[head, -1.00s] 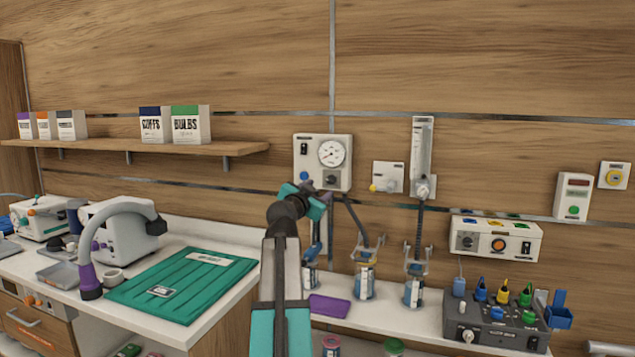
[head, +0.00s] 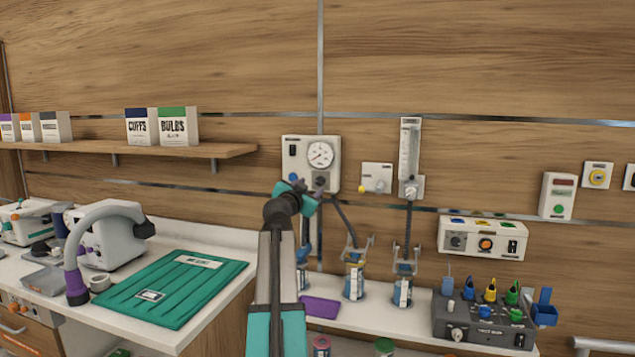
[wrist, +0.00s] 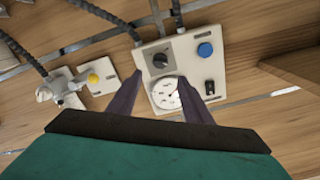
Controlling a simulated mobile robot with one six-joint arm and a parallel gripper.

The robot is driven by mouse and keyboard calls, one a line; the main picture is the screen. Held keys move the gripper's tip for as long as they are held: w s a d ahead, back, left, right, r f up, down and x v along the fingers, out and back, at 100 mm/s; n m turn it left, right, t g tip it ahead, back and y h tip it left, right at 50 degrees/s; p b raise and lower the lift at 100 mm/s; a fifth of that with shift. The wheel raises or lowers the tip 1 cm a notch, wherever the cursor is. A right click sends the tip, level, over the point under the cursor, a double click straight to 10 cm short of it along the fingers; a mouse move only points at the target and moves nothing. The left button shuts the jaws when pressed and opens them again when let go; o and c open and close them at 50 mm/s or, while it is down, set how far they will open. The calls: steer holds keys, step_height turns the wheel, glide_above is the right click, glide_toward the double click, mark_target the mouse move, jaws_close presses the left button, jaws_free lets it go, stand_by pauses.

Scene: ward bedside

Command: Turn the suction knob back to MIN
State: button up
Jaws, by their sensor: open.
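The suction panel (head: 290,170) is a pale box on the wall with a round gauge (head: 319,154) and a blue button. The black suction knob (wrist: 160,60) sits beside the gauge in the wrist view, on a dark square with small markings. Its setting is too small to read. In the head view the knob (head: 320,181) shows just past my fingertips. My gripper (wrist: 160,78) is open and empty, its two purple fingers apart over the gauge side of the panel. The knob shows between and beyond the fingertips. I see no contact with it.
A black switch (wrist: 210,88) is close to one finger. A small outlet plate with a yellow knob (head: 362,188) and a flowmeter (head: 409,150) are to the right. A hose hangs below the panel. The shelf (head: 150,150) is to the left.

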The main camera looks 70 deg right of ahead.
mark_target(319, 181)
steer(key=shift+w+d+p, duration=0.15)
steer(key=shift+d+p, duration=0.3)
steer(key=shift+d, duration=1.75)
steer(key=shift+w+d+p, duration=0.1)
steer(key=shift+d+p, duration=0.3)
steer(key=shift+d, duration=1.8)
